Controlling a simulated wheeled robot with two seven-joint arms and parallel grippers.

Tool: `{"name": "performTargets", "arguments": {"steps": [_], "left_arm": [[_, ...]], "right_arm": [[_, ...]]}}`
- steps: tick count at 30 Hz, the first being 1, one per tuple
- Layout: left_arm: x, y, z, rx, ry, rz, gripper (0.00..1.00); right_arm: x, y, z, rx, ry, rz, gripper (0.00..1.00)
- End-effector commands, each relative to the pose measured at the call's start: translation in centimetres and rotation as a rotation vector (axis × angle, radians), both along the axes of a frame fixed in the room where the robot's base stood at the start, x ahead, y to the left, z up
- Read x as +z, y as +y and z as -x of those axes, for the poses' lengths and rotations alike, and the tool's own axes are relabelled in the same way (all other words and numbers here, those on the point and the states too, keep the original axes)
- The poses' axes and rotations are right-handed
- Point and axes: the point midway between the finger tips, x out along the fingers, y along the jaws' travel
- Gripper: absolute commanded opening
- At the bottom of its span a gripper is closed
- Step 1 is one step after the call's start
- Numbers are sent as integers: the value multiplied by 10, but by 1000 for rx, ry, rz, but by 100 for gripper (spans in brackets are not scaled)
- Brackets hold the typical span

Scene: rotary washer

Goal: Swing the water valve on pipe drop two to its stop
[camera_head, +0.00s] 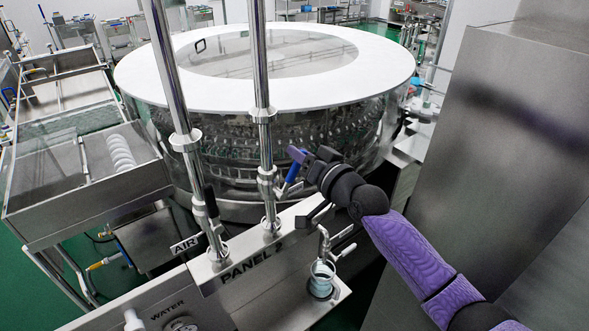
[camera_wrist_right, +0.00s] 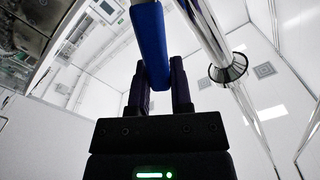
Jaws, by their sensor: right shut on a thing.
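The valve with a blue lever handle (camera_head: 292,171) is on the right-hand vertical steel pipe (camera_head: 262,80), above the panel marked PANEL 2. My right gripper (camera_head: 298,160) reaches in from the right and is shut on the blue handle. In the right wrist view the blue handle (camera_wrist_right: 150,45) runs down between the two dark fingers of my right gripper (camera_wrist_right: 160,74). In the head view the handle's lower part slants down and left from the fingers towards the pipe. My left gripper is not in view.
A left-hand steel pipe (camera_head: 172,75) carries a dark-handled valve (camera_head: 211,201) near the AIR label. The round washer with a white top rim (camera_head: 140,80) stands behind the pipes. A small tap and cup (camera_head: 321,280) sit below my right arm. A tall steel cabinet (camera_head: 510,130) stands at right.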

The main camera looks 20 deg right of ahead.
Motion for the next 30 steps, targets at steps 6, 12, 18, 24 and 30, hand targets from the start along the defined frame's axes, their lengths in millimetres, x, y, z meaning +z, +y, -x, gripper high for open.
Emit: {"name": "performTargets", "arguments": {"steps": [6, 12, 18, 24, 30], "left_arm": [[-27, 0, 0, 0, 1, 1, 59], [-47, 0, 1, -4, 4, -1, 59], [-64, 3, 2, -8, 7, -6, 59], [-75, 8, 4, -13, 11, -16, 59], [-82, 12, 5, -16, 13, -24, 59]], "right_arm": [[-18, -15, -5, -1, 73, -189, 0], [-31, -25, -9, -1, 138, -369, 0], [-45, -33, -12, 0, 203, -546, 0], [-58, -38, -14, -1, 260, -707, 0], [-69, -40, -14, 0, 307, -832, 0]]}}
